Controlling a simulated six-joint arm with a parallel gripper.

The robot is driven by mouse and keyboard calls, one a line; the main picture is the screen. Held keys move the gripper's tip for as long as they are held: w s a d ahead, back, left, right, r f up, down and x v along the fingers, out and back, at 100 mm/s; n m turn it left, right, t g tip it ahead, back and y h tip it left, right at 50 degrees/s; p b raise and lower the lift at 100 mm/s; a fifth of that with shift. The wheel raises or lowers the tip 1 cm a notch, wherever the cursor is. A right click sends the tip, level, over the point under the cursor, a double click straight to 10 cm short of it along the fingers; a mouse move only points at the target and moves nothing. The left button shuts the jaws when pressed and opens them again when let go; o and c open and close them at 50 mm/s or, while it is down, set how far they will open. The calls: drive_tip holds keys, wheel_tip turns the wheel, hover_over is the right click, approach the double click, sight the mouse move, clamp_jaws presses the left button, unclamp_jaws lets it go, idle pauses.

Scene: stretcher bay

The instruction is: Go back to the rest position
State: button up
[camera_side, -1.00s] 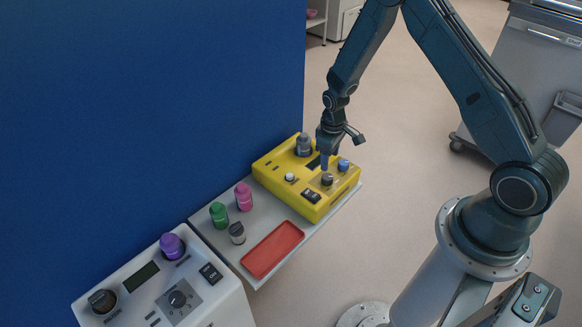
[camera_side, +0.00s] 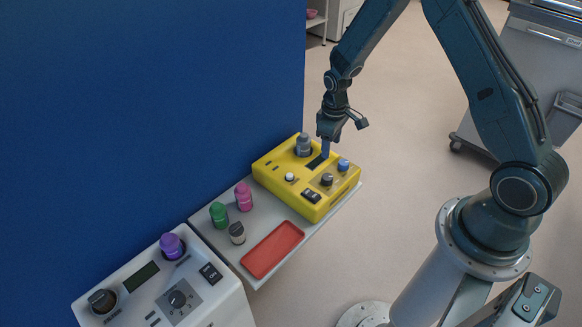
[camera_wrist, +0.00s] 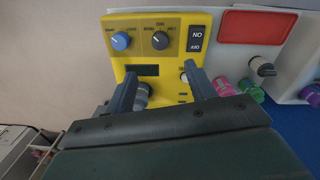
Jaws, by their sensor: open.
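My gripper (camera_side: 325,148) is open and empty, and it hangs above the yellow device (camera_side: 335,197) on the shelf. In the wrist view my two fingers (camera_wrist: 163,88) stand apart over the yellow device (camera_wrist: 153,52). The device carries a dark knob (camera_side: 327,179), a blue knob (camera_side: 344,164), a white knob (camera_side: 290,177), a black switch (camera_side: 311,196) and a dark display. A grey cylinder (camera_side: 304,145) stands at its back corner. In the wrist view the left finger partly hides that grey cylinder.
A blue wall (camera_side: 150,110) rises behind.

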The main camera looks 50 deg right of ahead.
drive_tip(key=s+a+r+m+t, duration=0.1)
drive_tip(key=s+a+r, duration=0.2)
drive_tip(key=r, duration=0.8)
drive_tip(key=s+a+r+t, duration=0.2)
drive_tip(key=s+r, duration=0.1)
drive_tip(key=r, duration=0.9)
drive_tip(key=s+a+r, duration=0.1)
drive_tip(key=s+r, duration=0.2)
drive_tip(key=s, duration=0.3)
drive_tip(key=s+a+r+m+t, duration=0.1)
drive_tip(key=s+a+r, duration=0.1)
drive_tip(key=s, duration=0.4)
drive_tip(key=s+a+r+t, duration=0.1)
drive_tip(key=s+r, duration=0.3)
drive_tip(key=s, duration=0.2)
drive_tip(key=shift+s+a+r+y, duration=0.2)
drive_tip(key=shift+a+r+y, duration=0.05)
drive_tip(key=shift+a+y, duration=0.1)
drive_tip(key=shift+w, duration=0.15)
